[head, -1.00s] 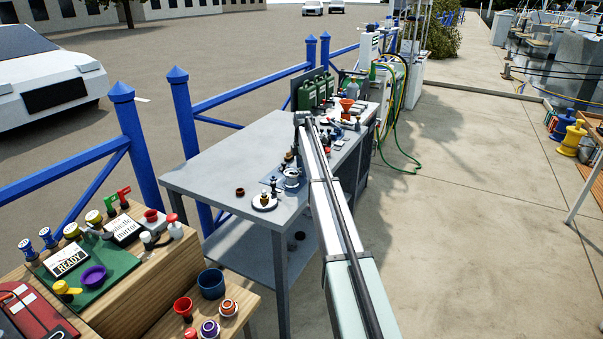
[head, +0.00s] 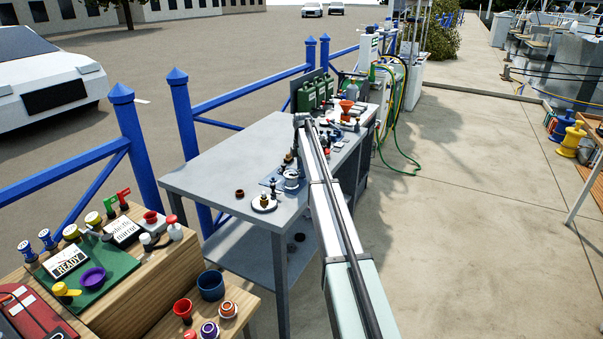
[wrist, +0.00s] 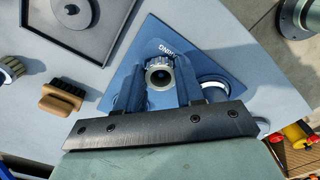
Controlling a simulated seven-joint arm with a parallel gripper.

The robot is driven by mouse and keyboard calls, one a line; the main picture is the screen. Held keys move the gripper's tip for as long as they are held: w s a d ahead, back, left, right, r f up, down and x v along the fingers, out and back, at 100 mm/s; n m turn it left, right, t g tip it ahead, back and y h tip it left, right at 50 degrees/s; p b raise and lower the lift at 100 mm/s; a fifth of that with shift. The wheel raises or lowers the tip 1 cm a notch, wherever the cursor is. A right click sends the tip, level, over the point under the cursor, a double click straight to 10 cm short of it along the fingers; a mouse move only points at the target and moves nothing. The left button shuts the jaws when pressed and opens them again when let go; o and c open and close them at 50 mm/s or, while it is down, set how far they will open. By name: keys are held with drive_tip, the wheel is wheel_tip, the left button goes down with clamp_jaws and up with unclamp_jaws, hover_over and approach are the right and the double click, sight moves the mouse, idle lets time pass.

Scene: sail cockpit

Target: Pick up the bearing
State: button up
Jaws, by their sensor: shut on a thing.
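The bearing (wrist: 160,73), a small grey metal ring with a dark round hole, sits between the two blue fingers of my gripper (wrist: 160,88) in the wrist view. The gripper is shut on it, with a finger on each side. Behind them is a blue triangular-looking mat (wrist: 150,38) with partly covered white lettering. I cannot tell from this view how far the bearing is above the mat. In the head view my arm reaches over the grey workbench, and the bearing cannot be made out.
A pale ring-shaped part (wrist: 218,86) lies on the mat, right of the gripper. A wooden brush (wrist: 64,98) and a dark tray (wrist: 105,40) lie to the left. The grey bench (head: 215,178) has free room at its near left, beside a round plate (head: 262,207).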

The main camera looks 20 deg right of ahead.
wheel_tip(320, 180, up, 10)
idle(0.6)
drive_tip(key=shift+r, duration=0.2)
drive_tip(key=shift+r, duration=1.3)
